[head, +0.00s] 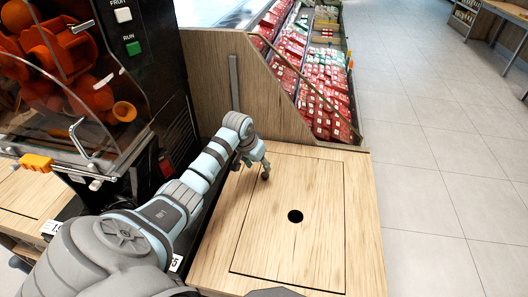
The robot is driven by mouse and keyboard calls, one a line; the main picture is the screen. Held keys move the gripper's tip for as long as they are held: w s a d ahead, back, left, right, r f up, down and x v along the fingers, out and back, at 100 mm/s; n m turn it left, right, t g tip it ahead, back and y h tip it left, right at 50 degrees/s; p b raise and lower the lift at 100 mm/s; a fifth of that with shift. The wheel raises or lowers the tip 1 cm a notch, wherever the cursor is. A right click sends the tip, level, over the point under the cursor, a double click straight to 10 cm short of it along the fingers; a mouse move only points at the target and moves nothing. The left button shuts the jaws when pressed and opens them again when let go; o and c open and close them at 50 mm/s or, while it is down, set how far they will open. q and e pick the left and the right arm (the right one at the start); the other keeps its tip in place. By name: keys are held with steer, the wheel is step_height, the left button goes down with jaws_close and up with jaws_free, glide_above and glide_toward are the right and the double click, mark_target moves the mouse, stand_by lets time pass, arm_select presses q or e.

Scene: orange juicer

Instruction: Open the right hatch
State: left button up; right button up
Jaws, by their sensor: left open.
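The right hatch (288,245) is a square wooden panel with a dark outline, lying flat in the wooden counter top to the right of the juicer. My left gripper (254,174) is open and empty over the far left corner of the hatch, to the upper left of the hole. I cannot tell whether its fingers touch the wood. My left arm reaches in from the lower left along the hatch's left side. My right gripper does not show.
The orange juicer (88,80), with a clear cover, metal handles and a yellow tap (36,162), stands at the left. A wooden partition (240,90) rises behind the hatch, beside a shelf of red packages (312,85). Tiled floor (440,170) lies clear at the right.

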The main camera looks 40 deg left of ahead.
mark_target(265, 174)
arm_select(q)
steer(key=b+x, duration=0.3)
steer(key=x, duration=0.4)
steer(key=shift+w+f, duration=0.25)
steer(key=shift+f, duration=0.1)
steer(key=shift+c, duration=0.4)
jaws_close()
steer(key=shift+r, duration=0.1)
